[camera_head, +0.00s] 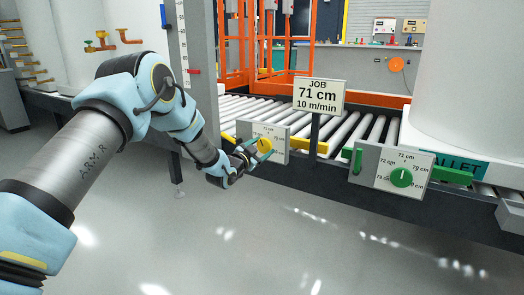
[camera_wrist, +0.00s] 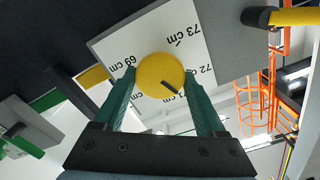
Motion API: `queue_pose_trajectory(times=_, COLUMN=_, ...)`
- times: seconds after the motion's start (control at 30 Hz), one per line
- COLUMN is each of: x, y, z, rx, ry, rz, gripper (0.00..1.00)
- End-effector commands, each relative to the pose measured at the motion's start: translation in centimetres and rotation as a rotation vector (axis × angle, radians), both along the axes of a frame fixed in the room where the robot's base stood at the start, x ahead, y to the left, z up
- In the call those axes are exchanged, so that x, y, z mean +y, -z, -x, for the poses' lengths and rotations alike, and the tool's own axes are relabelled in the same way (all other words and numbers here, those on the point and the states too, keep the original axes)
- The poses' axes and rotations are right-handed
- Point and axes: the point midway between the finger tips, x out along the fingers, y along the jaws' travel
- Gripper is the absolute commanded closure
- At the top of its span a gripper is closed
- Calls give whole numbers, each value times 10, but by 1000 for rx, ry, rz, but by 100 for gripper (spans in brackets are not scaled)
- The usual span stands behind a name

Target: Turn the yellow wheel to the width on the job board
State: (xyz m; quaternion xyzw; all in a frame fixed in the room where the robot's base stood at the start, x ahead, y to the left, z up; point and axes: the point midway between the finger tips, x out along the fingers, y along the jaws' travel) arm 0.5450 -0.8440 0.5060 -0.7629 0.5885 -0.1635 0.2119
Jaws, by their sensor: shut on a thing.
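The yellow wheel (camera_head: 265,145) sits on a white dial plate (camera_head: 272,131) at the conveyor's front edge. My gripper (camera_head: 256,149) is shut on it. In the wrist view, the teal fingers of my gripper (camera_wrist: 159,82) stand on either side of the yellow wheel (camera_wrist: 160,76). The wheel's dark pointer line runs to the lower right, towards a label partly hidden by the right finger. The dial plate (camera_wrist: 150,38) shows upside-down labels 69 cm, 73 cm and 72 cm. The job board (camera_head: 317,96) reads 71 cm and 10 m/min.
A second plate with a green wheel (camera_head: 401,177) and its own cm labels stands to the right, beside green bars. Roller conveyor (camera_head: 345,128) runs behind the dials. Orange railing (camera_head: 236,50) stands at the back. The grey floor (camera_head: 250,240) in front is clear.

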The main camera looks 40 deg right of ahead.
Motion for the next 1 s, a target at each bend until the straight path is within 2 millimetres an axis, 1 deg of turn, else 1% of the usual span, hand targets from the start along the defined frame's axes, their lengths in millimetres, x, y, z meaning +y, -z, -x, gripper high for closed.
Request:
queue_pose_trajectory(times=0.23, x=0, y=1, z=1, rx=-200, ry=1, rz=-51, gripper=83)
queue_pose_trajectory(times=0.5, x=0, y=2, z=1, rx=-345, ry=1, rz=-91, gripper=83)
queue_pose_trajectory(times=0.73, x=0, y=1, z=1, rx=-404, ry=2, rz=-107, gripper=83)
queue_pose_trajectory(times=1.0, x=0, y=1, z=1, rx=-417, ry=0, rz=-111, gripper=83)
